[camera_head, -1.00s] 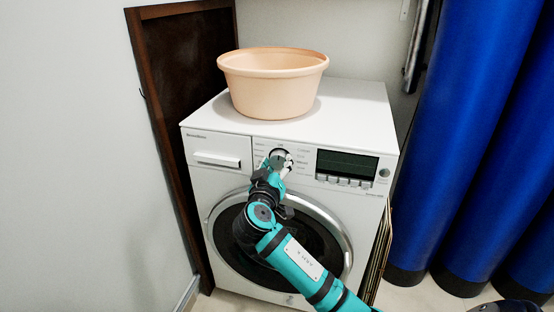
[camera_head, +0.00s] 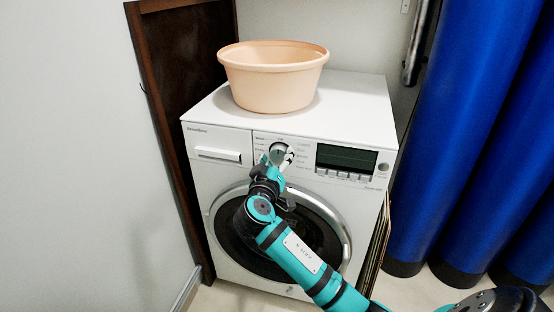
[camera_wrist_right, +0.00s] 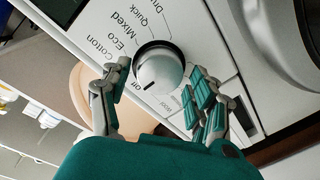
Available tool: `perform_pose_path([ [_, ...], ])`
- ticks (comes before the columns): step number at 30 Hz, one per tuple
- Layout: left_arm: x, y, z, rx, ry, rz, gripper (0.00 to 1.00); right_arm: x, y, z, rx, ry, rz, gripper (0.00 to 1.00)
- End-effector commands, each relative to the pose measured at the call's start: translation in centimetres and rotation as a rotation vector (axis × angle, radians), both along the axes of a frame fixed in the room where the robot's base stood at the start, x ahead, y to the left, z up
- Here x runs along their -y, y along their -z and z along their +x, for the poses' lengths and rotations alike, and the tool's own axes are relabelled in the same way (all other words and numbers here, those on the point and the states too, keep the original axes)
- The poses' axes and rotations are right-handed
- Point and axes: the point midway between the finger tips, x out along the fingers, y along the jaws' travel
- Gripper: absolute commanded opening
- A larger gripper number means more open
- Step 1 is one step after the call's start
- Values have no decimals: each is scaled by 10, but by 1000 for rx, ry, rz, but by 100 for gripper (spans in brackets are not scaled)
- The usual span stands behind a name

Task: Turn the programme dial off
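The programme dial (camera_head: 277,152) is a round knob with a silver rim on the white washing machine's (camera_head: 352,104) front panel. In the right wrist view, the dial (camera_wrist_right: 157,66) has a short dark mark on its lower left, pointing toward the printed "Off" label. Labels such as Cotton, Eco, Mixed and Quick ring it. My right gripper (camera_head: 280,164) is at the dial. In the wrist view, my right gripper's fingers (camera_wrist_right: 158,86) are spread on either side of the dial, with visible gaps. It is open and empty. My left gripper is not in view.
A peach basin (camera_head: 274,85) stands on top of the machine. A dark display (camera_head: 346,158) with buttons below is right of the dial. A detergent drawer (camera_head: 218,154) is to the left. The round door (camera_head: 341,232) is below, partly hidden by my arm. Blue cylinders (camera_head: 470,130) stand at the right.

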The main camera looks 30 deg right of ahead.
Motion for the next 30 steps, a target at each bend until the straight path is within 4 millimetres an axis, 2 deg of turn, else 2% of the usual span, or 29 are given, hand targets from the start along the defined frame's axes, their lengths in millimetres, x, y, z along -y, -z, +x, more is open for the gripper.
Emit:
perform_pose_path([
  [10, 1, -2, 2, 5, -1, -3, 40, -1, 0, -1, 1, -1, 0, 72],
  [14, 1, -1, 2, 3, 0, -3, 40, -9, 0, -7, 1, -3, 4, 72],
  [24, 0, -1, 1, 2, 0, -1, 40, -59, -2, -56, -1, -3, 5, 72],
  [30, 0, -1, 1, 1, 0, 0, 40, -80, -4, -77, 0, -1, 3, 72],
])
